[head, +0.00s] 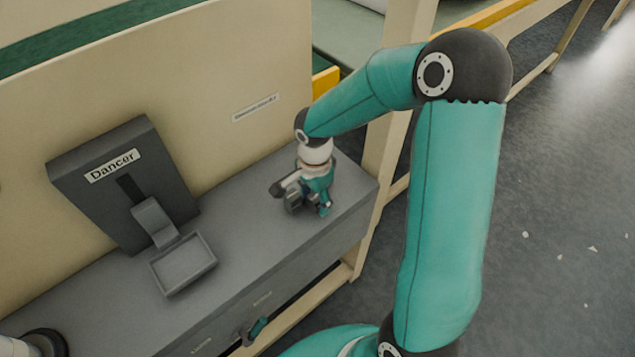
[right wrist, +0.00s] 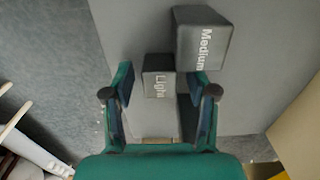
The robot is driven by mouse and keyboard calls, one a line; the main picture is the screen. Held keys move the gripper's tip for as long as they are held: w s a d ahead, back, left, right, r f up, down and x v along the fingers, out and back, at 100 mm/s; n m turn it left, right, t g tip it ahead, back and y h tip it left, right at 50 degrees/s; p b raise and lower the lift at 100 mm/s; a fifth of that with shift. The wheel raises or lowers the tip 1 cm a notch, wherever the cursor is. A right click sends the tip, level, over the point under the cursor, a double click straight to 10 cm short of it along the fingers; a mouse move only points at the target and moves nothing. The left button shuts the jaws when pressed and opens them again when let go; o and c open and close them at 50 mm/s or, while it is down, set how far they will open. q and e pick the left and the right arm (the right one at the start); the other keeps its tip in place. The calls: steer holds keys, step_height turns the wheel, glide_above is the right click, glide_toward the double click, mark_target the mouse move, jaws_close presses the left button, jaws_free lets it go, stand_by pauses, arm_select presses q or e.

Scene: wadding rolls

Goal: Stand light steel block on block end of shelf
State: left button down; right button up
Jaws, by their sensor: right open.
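The light steel block (right wrist: 157,82), a small dark grey block labelled "Light", shows in the right wrist view between the fingertips of my right gripper (right wrist: 162,85). The fingers are apart, with a gap visible on both sides of the block. In the head view, my right gripper (head: 308,195) is low over the right end of the grey shelf (head: 235,240). Small grey shapes show by its fingers there, too small to tell apart. I cannot tell whether the block stands flat on the shelf. My left gripper is not in view.
A larger block labelled "Medium" (right wrist: 200,40) stands close to the light one. A dark "Dancer" panel (head: 115,185) with a small tray (head: 183,264) stands on the shelf's left part. A cream back wall (head: 240,60) rises behind. The shelf between tray and gripper is clear.

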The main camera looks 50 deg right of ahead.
mark_target(315, 197)
steer(key=shift+r, duration=0.5)
step_height(315, 197, up, 11)
stand_by(0.3)
